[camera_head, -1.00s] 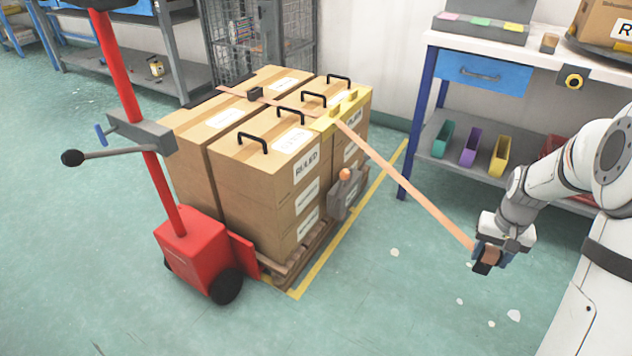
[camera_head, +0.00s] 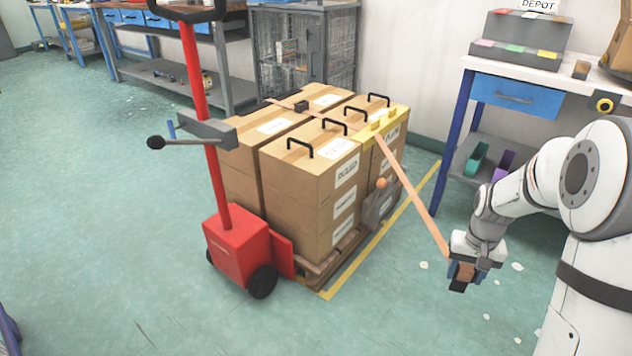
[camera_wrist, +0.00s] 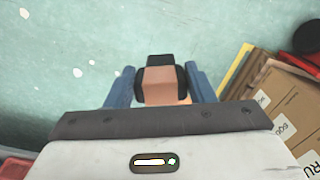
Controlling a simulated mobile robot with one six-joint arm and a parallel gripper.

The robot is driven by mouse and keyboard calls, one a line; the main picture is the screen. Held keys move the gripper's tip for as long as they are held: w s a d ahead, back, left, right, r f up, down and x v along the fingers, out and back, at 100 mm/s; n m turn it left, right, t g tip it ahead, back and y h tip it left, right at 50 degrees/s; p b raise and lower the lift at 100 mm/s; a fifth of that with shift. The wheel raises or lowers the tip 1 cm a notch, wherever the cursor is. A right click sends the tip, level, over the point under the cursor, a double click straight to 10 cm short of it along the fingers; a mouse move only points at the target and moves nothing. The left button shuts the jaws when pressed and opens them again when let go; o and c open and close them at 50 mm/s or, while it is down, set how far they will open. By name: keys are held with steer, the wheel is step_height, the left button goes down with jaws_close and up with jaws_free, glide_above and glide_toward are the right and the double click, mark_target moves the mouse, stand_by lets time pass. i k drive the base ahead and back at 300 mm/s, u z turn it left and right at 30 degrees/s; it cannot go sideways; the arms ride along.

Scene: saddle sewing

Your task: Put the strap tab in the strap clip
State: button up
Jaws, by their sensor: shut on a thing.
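My gripper (camera_head: 464,271) is at the right, low above the floor, shut on the strap tab (camera_head: 458,285). In the wrist view the dark tab (camera_wrist: 160,60) with its tan strap end sits between the blue fingers of my gripper (camera_wrist: 160,82). The orange-tan strap (camera_head: 415,195) runs taut from the tab up to a yellow corner guard (camera_head: 372,137) on the cartons. A grey fitting (camera_head: 377,206) with an orange knob, which looks like the strap clip, sits low on the right side of the load. Its opening cannot be made out.
Several cartons (camera_head: 300,205) with black handles stand on a wooden pallet (camera_head: 335,262). A red pallet truck (camera_head: 238,250) stands at its front left. A workbench (camera_head: 515,97) with a lower shelf is behind my arm. Floor between my gripper and the pallet is clear.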

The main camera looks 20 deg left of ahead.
mark_target(303, 112)
steer(key=u, duration=0.9)
steer(key=i, duration=1)
steer(key=u, duration=0.05)
